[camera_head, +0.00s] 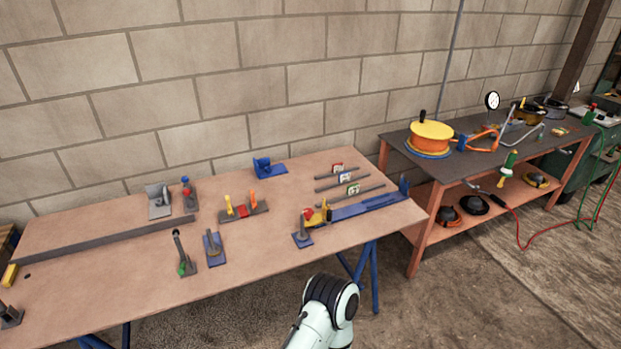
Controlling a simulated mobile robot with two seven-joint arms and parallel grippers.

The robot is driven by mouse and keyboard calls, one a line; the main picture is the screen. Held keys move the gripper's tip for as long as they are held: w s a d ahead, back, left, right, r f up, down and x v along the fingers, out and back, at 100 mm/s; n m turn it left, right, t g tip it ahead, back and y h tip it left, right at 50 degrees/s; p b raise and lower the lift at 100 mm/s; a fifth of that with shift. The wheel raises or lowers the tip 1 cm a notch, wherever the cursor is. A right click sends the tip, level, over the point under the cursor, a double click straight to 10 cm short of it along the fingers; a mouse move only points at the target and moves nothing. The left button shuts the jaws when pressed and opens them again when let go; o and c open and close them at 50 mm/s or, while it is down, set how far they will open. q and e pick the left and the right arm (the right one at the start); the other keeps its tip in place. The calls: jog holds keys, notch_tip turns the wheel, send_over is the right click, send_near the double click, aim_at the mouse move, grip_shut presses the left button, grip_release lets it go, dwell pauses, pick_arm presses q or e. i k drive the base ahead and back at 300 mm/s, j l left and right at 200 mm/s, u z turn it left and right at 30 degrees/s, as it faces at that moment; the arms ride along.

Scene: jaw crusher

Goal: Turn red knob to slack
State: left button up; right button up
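Several small mechanisms with red parts stand on the wooden table (110,265), and I cannot tell for certain which is the red knob. One red part (308,214) sits beside a yellow piece (320,215) at the left end of a long blue bar (362,207). Another red part (242,210) sits between a yellow and an orange lever on a grey plate. No slack marking is legible. A white and black arm link of mine rises at the bottom centre, with no fingers visible. Neither gripper is in view.
Grey rods with small labels (346,178) lie at the table's right. A blue bracket (268,168) stands at the back, and levers (183,255) stand near the front. The table's front left is mostly clear.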

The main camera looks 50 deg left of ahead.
aim_at(309, 212)
jog(key=u, duration=1.6)
